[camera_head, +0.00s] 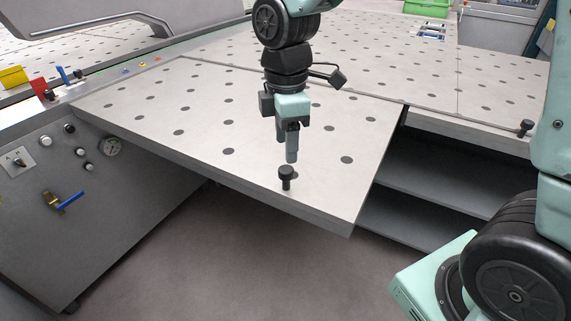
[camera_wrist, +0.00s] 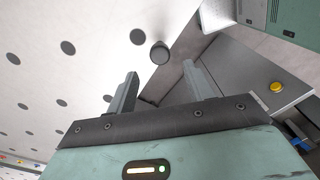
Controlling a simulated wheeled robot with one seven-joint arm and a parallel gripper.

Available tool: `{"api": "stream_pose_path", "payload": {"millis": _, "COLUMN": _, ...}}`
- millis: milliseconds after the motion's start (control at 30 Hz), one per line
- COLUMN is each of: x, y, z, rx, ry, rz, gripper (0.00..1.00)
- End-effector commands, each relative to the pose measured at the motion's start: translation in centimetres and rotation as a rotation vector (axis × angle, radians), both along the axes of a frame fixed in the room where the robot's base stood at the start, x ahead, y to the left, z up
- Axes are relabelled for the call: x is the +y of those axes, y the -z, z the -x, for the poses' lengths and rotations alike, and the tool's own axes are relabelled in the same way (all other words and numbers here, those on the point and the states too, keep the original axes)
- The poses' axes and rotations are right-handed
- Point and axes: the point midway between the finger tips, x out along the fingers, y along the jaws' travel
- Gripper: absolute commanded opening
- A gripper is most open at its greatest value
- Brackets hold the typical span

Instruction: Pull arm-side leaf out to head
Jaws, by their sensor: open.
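The leaf (camera_head: 240,135) is a pale perforated panel with a grey edge. In the head view it sticks out in front of the rest of the table, over the floor. A black knob (camera_head: 286,176) stands upright on it near its front edge. My gripper (camera_head: 289,155) is above the leaf, just behind the knob in the picture, empty and apart from it. In the wrist view the two fingers (camera_wrist: 160,85) are spread, with the round knob (camera_wrist: 159,53) beyond their tips and the leaf (camera_wrist: 90,45) to the left.
A second knob (camera_head: 525,127) stands on the fixed table's edge at right. Open shelves (camera_head: 440,180) lie below it. A control panel (camera_head: 60,165) with a gauge and blue-handled valve is at left. Bare floor (camera_head: 200,265) lies in front of the leaf. A green bin (camera_head: 427,7) is at the back.

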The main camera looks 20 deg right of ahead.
Motion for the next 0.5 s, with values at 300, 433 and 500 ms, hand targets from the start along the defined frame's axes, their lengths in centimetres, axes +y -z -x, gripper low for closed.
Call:
{"api": "stream_pose_path", "payload": {"millis": 300, "x": 0.0, "y": 5.3, "z": 0.1, "rx": 0.003, "ry": 0.000, "rz": 0.001, "gripper": 0.52}}
{"api": "stream_pose_path", "payload": {"millis": 433, "x": 0.0, "y": 6.2, "z": 0.1, "rx": 0.001, "ry": 0.000, "rz": 0.001, "gripper": 0.52}}
{"api": "stream_pose_path", "payload": {"millis": 500, "x": 0.0, "y": 6.4, "z": 0.0, "rx": 0.000, "ry": 0.000, "rz": 0.000, "gripper": 0.52}}
